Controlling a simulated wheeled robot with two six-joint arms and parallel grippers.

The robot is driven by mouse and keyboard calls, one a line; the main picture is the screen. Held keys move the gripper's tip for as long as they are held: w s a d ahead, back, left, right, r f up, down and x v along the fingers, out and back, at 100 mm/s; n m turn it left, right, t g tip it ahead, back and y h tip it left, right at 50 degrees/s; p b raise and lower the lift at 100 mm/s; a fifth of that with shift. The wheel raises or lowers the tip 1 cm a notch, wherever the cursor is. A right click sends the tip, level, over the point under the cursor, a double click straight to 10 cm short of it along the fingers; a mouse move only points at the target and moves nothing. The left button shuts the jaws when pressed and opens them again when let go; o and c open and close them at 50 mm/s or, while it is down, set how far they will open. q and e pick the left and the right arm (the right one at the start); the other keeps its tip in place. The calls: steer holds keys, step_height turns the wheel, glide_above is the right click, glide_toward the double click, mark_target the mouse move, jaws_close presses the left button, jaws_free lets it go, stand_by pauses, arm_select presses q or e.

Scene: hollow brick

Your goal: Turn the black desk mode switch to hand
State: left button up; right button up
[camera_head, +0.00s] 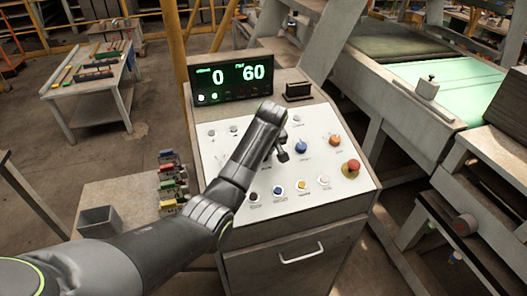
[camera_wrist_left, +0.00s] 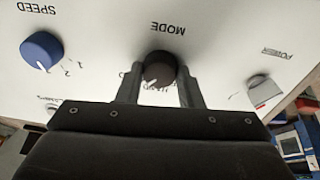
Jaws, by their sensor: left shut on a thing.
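The black mode switch (camera_wrist_left: 161,66) is a round knob on the white desk panel, below the upside-down word MODE in the left wrist view. My left gripper (camera_wrist_left: 160,74) has one finger on each side of the knob and is shut on it. A small pale pointer mark shows at the knob's lower edge. Lettering under the knob is partly hidden by the knob and fingers. In the head view my left gripper (camera_head: 279,150) reaches down to the middle of the panel and mostly hides the switch. My right gripper is not in view.
A blue speed knob (camera_wrist_left: 42,50) and a grey power switch (camera_wrist_left: 262,88) flank the mode switch. A red mushroom button (camera_head: 351,166) and an orange knob (camera_head: 334,140) sit at the panel's right. A display (camera_head: 231,82) reading 0 and 60 stands behind.

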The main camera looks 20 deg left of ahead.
arm_select(q)
steer(key=n, duration=0.7)
steer(key=shift+g+y, duration=0.3)
steer(key=shift+g, duration=0.1)
steer(key=shift+n, duration=0.4)
steer(key=o, duration=0.9)
steer(key=shift+w, duration=0.1)
steer(key=shift+o, duration=0.2)
steer(key=shift+r, duration=0.1)
